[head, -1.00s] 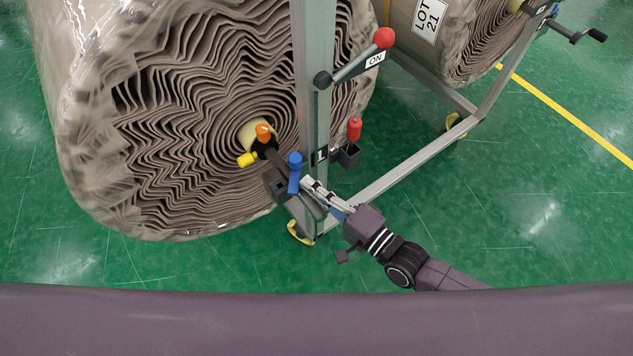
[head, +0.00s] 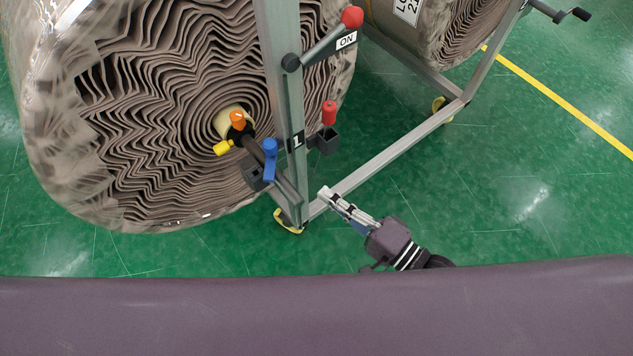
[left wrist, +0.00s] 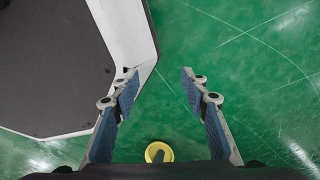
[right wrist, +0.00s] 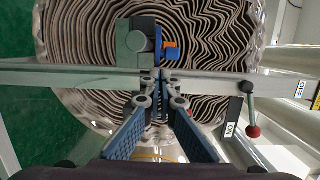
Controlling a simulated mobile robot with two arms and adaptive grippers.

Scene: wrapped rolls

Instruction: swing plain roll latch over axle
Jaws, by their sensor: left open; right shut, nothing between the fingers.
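The plain brown wrapped roll (head: 150,130) hangs at the left, its pale core (head: 222,120) carrying a dark axle (head: 250,146) with an orange knob (head: 237,120) and a yellow knob (head: 222,148). A latch with an upright blue handle (head: 270,160) and a grey block (head: 256,178) is by the axle and the post. I cannot tell whether the latch covers the axle. My right gripper (head: 326,194) is shut, empty and apart from the handle, to its lower right. The right wrist view shows the blue part (right wrist: 159,44) beyond its fingertips. My left gripper (left wrist: 160,74) is open and empty over the floor.
The metal post (head: 284,100) carries a red-knobbed ON lever (head: 325,45) and a red handle (head: 329,113). A low rail (head: 385,155) runs right to a second stand with a labelled roll (head: 440,35). The green floor on the right is free.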

